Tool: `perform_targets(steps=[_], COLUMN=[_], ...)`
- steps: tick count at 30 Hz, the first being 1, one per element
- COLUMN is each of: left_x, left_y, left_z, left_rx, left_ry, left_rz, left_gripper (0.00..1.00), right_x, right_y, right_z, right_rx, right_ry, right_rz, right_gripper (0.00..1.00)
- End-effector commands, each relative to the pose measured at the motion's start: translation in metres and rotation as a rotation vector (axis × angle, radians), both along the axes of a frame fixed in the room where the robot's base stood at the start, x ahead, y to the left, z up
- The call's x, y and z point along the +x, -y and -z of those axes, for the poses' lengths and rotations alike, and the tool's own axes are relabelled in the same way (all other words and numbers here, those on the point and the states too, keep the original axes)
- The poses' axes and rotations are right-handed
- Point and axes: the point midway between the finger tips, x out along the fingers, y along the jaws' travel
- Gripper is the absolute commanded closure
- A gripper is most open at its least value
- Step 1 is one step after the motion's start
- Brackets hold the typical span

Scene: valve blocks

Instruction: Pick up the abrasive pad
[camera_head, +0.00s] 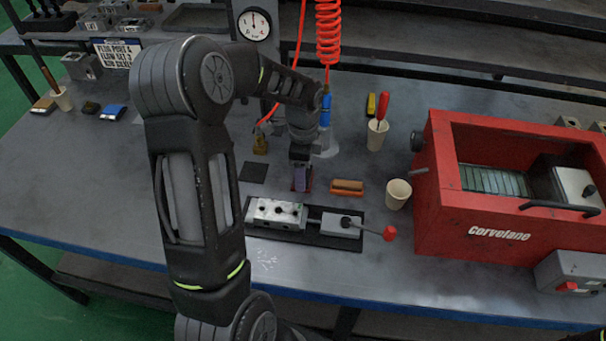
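My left arm rises from the bottom and reaches over the bench. My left gripper (302,172) points down at the bench, behind the valve block. A small purple and reddish-brown piece (302,181), which looks like the abrasive pad, is right at its fingertips. The fingers are small and dark here, so I cannot tell whether they are closed on it or only around it. The pad appears at or very near bench height. My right gripper is not in view.
An orange-and-brown block (347,187) lies just right of the pad, and a black square sheet (253,172) lies left. A metal valve block (276,212) sits in a black tray in front. A cream cup (397,194) and a red machine (470,225) stand right. A red coiled hose (328,35) hangs behind.

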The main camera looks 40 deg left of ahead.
Motion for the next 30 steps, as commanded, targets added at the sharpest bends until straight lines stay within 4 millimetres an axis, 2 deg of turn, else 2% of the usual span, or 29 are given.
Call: perform_targets(steps=[7, 18, 21, 30], left_x=[0.001, 0.001, 0.0, 0.0], left_y=[0.0, 0.0, 0.0, 0.0], left_z=[-0.016, -0.084, -0.095, -0.101], left_rx=[0.001, 0.002, 0.001, 0.0], left_ry=[0.003, 0.004, 0.002, 0.0], left_rz=[0.001, 0.0, 0.0, 0.0], left_gripper=[0.8, 0.8, 0.8, 0.8], right_x=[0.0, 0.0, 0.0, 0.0], right_y=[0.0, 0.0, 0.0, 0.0], right_z=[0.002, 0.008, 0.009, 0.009], right_rx=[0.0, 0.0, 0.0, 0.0], right_ry=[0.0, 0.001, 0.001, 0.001], right_rz=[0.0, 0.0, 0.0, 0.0], right_gripper=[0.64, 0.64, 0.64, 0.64])
